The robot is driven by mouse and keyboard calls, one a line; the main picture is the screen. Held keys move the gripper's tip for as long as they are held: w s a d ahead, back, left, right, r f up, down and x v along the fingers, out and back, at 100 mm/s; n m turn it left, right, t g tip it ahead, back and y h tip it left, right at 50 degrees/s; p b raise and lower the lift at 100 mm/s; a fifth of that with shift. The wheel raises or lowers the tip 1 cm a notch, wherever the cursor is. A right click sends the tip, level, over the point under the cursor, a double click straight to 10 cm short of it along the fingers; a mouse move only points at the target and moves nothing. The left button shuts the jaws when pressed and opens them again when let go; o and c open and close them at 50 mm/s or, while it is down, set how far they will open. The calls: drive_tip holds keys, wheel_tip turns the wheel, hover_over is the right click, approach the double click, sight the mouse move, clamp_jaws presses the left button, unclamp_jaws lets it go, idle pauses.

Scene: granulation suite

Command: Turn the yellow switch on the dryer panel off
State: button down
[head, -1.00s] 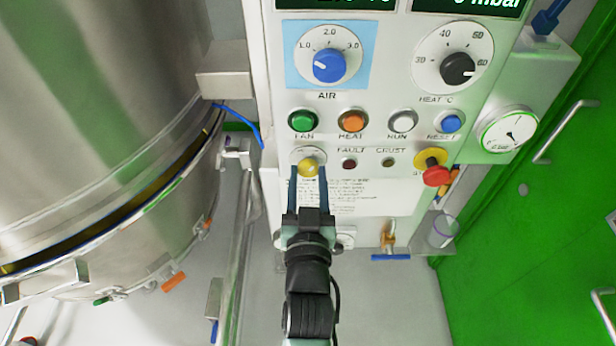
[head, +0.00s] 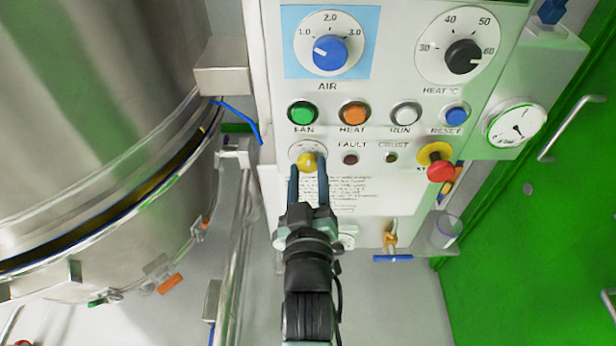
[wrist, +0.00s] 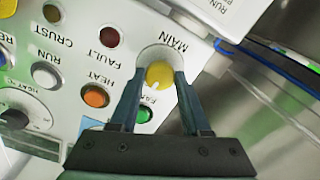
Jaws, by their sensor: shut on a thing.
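The yellow switch (head: 307,162) is a round knob on a pale round plate, low on the left of the white dryer panel (head: 400,180), below the green FAN button. In the wrist view the yellow switch (wrist: 159,75) sits beside the word MAIN and shows a white pointer mark. My gripper (head: 307,168) reaches up to it from below, one finger on each side. In the wrist view my gripper (wrist: 157,82) is shut on the knob. The fingertips hide the knob's sides. The plate's position marks are too small to read.
Close above are the FAN button (head: 303,113) and HEAT button (head: 354,113). A red emergency knob (head: 440,171) stands out at right. A steel vessel (head: 90,130) fills the left. A valve with a blue handle (head: 392,258) is below right.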

drive_tip(key=n, duration=0.4)
drive_tip(key=shift+n, duration=1.3)
drive_tip(key=shift+c, duration=1.8)
unclamp_jaws()
drive_tip(key=shift+s, duration=0.1)
drive_tip(key=s+b, duration=0.2)
drive_tip(key=s, duration=1)
drive_tip(key=shift+s, duration=0.4)
